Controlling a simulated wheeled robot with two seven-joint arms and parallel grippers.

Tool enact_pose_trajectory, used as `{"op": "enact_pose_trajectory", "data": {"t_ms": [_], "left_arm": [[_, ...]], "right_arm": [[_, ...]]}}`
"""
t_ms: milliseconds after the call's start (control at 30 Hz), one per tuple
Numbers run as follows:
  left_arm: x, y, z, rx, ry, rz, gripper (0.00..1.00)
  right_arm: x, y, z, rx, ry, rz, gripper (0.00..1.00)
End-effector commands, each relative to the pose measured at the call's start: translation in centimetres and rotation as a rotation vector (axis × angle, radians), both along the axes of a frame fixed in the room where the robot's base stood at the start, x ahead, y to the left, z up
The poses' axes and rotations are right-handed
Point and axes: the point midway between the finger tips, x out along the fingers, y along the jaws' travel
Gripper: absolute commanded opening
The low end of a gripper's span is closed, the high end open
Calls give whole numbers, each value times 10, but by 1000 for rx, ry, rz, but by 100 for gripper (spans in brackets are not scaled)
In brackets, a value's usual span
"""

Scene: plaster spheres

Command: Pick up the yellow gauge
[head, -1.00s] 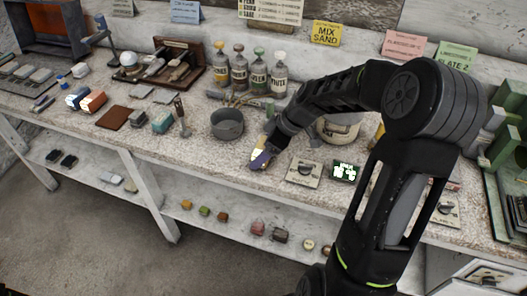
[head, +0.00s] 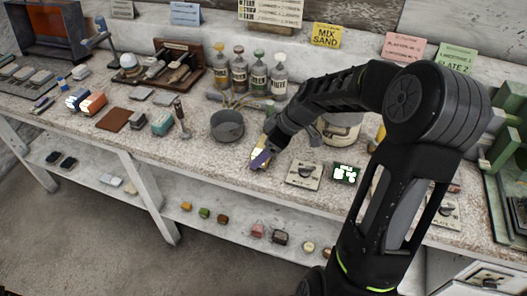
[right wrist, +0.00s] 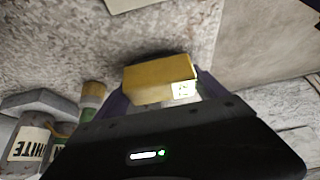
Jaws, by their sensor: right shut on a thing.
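The yellow gauge (right wrist: 160,80) is a yellow block with a small pale marking at one corner of its face. In the right wrist view it sits between the purple fingers of my right gripper (right wrist: 160,88), which is shut on it. In the head view my right gripper (head: 260,159) is near the front edge of the workbench, and a bit of the gauge (head: 257,152) shows pale yellow at the fingers. I cannot tell whether the gauge touches the bench top. My left gripper is not in view.
A grey bowl (head: 227,126) stands just left of the gripper. A plate with a dial (head: 304,175) and a lit display (head: 346,173) lie to its right. Labelled bottles (head: 258,75) stand behind. The bench front near the gripper is clear.

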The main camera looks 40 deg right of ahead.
Motion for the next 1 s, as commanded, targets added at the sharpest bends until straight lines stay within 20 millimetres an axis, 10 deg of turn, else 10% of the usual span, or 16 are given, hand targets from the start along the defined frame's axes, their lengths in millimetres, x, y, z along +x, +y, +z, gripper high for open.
{"op": "enact_pose_trajectory", "data": {"t_ms": [500, 1000], "left_arm": [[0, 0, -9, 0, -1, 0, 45], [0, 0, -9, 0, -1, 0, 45]], "right_arm": [[1, 0, 86, 0, -2, 0, 33], [0, 0, 91, 1, -1, 0, 33]]}}
